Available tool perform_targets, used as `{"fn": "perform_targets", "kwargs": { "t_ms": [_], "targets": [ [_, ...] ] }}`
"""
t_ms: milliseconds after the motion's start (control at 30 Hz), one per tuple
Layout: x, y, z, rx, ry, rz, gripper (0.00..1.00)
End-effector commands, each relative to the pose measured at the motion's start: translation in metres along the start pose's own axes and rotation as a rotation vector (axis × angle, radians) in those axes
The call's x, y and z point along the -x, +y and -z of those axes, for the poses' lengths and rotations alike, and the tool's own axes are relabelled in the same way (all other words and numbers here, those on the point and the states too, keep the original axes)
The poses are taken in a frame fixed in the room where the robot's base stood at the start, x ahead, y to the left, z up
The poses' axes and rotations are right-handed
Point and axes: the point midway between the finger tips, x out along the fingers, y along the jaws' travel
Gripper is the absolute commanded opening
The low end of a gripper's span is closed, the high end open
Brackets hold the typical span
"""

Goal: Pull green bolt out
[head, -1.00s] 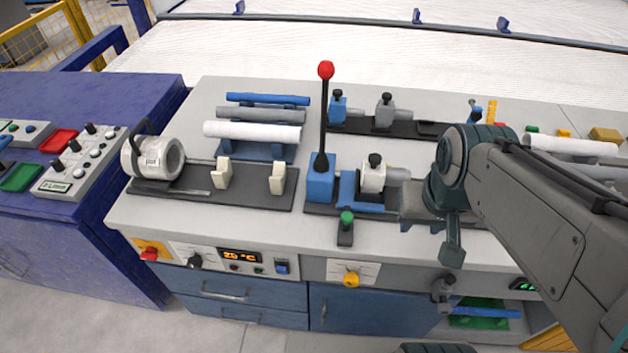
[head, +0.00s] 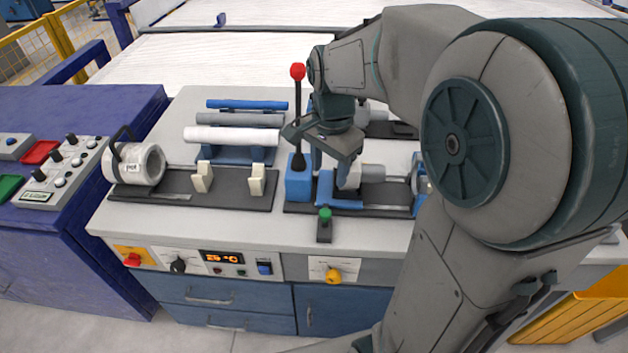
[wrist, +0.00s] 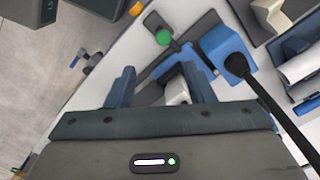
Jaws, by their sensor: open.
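The green bolt (head: 324,214) is a small green knob on a dark bracket at the front edge of the blue and black fixture. It also shows in the wrist view (wrist: 163,37), at the top, beyond my fingertips. My gripper (head: 333,180) is above the fixture and behind the bolt, pointing down. In the wrist view my gripper (wrist: 157,72) has its two blue fingers spread apart with nothing held. The green bolt is not between them. A white clamp part (wrist: 176,90) shows between the fingers, below them.
A tall black lever with a red knob (head: 297,71) stands just left of my gripper on a blue block (head: 299,184). White, grey and blue pipes (head: 231,135) lie on a rack to the left. A yellow knob (head: 333,275) is on the front panel.

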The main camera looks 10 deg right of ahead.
Motion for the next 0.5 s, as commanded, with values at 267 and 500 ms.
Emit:
{"fn": "perform_targets", "kwargs": {
  "t_ms": [267, 500],
  "targets": [
    [-0.017, -0.011, 0.007, -0.108, -0.01, -0.025, 0.48],
    [-0.064, -0.008, 0.006, -0.107, -0.011, -0.027, 0.48]
  ]
}}
